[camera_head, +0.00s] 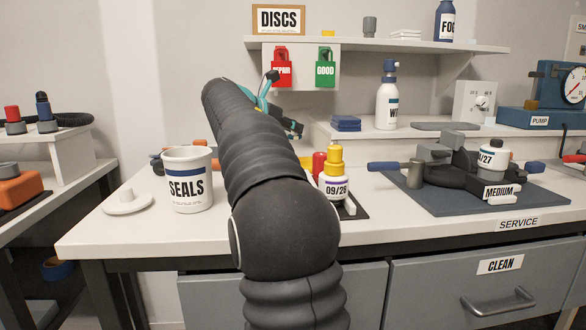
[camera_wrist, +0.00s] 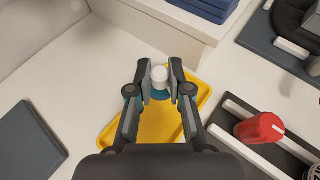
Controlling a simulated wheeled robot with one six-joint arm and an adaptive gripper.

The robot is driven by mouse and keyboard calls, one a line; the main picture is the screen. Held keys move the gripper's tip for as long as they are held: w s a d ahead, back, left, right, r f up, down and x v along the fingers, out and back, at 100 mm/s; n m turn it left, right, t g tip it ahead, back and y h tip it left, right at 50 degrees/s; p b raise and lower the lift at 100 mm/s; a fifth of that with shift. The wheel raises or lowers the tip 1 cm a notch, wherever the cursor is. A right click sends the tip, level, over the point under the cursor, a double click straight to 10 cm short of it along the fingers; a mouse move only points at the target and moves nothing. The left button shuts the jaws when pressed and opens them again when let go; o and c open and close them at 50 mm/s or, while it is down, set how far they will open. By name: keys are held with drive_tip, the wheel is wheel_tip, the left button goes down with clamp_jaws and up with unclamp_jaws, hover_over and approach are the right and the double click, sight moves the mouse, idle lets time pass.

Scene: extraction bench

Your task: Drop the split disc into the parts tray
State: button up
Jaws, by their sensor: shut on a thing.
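In the wrist view, the yellow parts tray (camera_wrist: 112,137) lies on the bench below my gripper, partly covered by the fingers. The held piece appears above the tray's far part; its height is unclear. In the head view, my gripper (camera_head: 292,125) is partly hidden behind my arm, and the held piece cannot be made out.
A white SEALS tub (camera_head: 188,182) and a white lid (camera_head: 127,202) stand at left. A red-capped item (camera_wrist: 262,128) sits in a dark rack right of the tray. Blue pads (camera_wrist: 205,8) lie on the raised shelf beyond. A dark flat panel (camera_wrist: 25,145) lies at left.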

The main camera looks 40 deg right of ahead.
drive_tip(key=shift+f, duration=0.75)
drive_tip(key=o, duration=0.8)
drive_tip(key=v, duration=1.2)
